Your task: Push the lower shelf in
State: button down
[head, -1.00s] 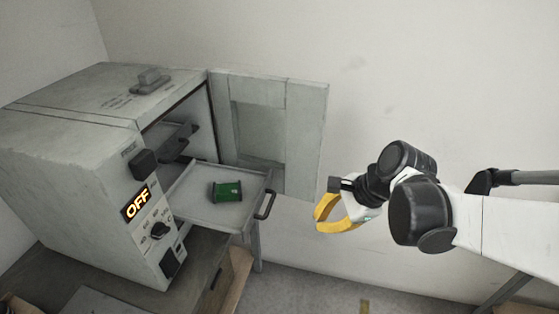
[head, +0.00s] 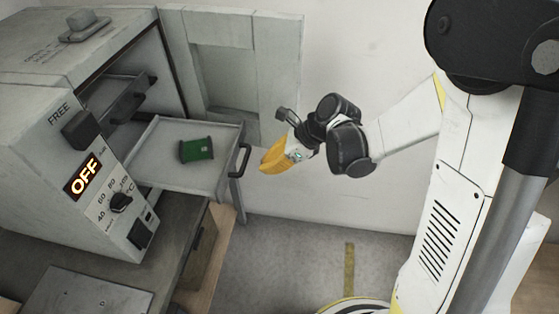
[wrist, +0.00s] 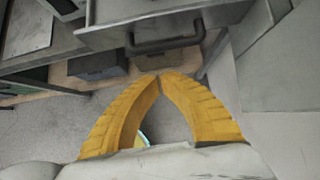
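The lower shelf (head: 160,174) is a grey tray pulled out of the open oven-like cabinet (head: 60,120), with a dark handle (head: 240,161) on its front edge. A green spool-like object (head: 197,150) lies on it. In the wrist view the shelf's front (wrist: 185,25) and its handle (wrist: 165,42) are near the top, beyond my fingertips. My gripper (head: 270,160) has yellow fingers and is just right of the handle in the head view, apart from it. In the wrist view the tips of my gripper (wrist: 160,77) meet with nothing between them.
The upper shelf (head: 125,97) sits inside the cabinet. The cabinet door (head: 232,70) stands open behind the lower shelf, near the wall. The front panel display (head: 83,177) reads OFF. A bench (head: 180,250) is below; floor (head: 290,250) is free to the right.

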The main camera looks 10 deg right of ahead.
aim_at(156, 153)
jog(key=a, duration=0.2)
jog(key=w+a, duration=0.1)
jog(key=shift+w+a+f+b, duration=0.1)
jog(key=shift+f+b, duration=0.15)
jog(key=shift+b, duration=0.1)
jog(key=w+a, duration=0.3)
jog(key=a, duration=0.6)
jog(key=w+a, duration=0.3)
jog(key=a, duration=0.6)
jog(key=w+a, duration=0.3)
jog(key=a, duration=0.6)
jog(key=shift+w, duration=0.35)
